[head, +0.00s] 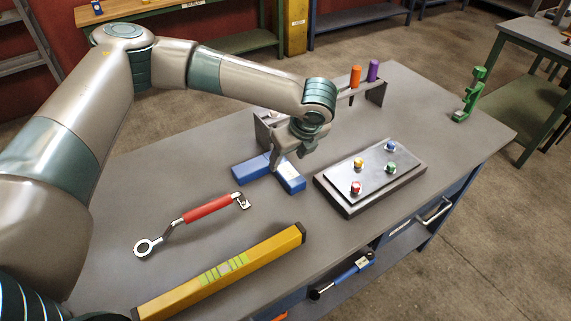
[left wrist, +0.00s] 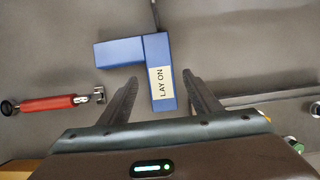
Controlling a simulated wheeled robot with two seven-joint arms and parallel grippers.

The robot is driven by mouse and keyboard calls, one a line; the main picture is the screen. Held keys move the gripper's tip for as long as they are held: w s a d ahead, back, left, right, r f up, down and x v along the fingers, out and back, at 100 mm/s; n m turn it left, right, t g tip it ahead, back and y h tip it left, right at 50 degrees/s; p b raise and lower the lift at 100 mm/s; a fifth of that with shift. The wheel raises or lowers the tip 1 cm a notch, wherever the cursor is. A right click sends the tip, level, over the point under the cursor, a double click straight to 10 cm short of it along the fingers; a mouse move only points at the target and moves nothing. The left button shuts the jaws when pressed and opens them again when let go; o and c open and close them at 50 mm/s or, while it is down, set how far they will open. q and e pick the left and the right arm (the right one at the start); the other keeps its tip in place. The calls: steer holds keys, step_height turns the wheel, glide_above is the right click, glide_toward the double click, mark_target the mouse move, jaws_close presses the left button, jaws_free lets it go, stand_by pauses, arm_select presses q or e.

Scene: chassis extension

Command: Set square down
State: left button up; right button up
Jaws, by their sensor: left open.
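A blue L-shaped piece (head: 252,168), the only thing here that looks like a square, lies on the grey worktop. In the left wrist view the blue L (left wrist: 121,52) has a label reading LAY ON on one leg. My left gripper (head: 281,160) is over it, pointing down, and hides part of it in the head view. In the left wrist view the left gripper (left wrist: 162,80) is open, with its fingers apart on either side of the labelled leg. I cannot tell whether they touch it. My right gripper is not in view.
A red-handled wrench (head: 208,209) and a yellow level (head: 225,269) lie nearer. A dark board (head: 345,180) with several coloured knobs is to the right. A rack (head: 374,84) with orange and purple handles stands behind. A green stand (head: 470,100) is at the far right.

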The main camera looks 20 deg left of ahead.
arm_select(q)
steer(key=v, duration=0.6)
steer(key=shift+r+b, duration=0.3)
steer(key=shift+b, duration=0.05)
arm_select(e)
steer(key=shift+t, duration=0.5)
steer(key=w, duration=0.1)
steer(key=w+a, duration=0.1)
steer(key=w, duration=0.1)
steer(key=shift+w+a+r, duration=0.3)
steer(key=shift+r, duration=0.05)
arm_select(q)
steer(key=shift+d, duration=0.1)
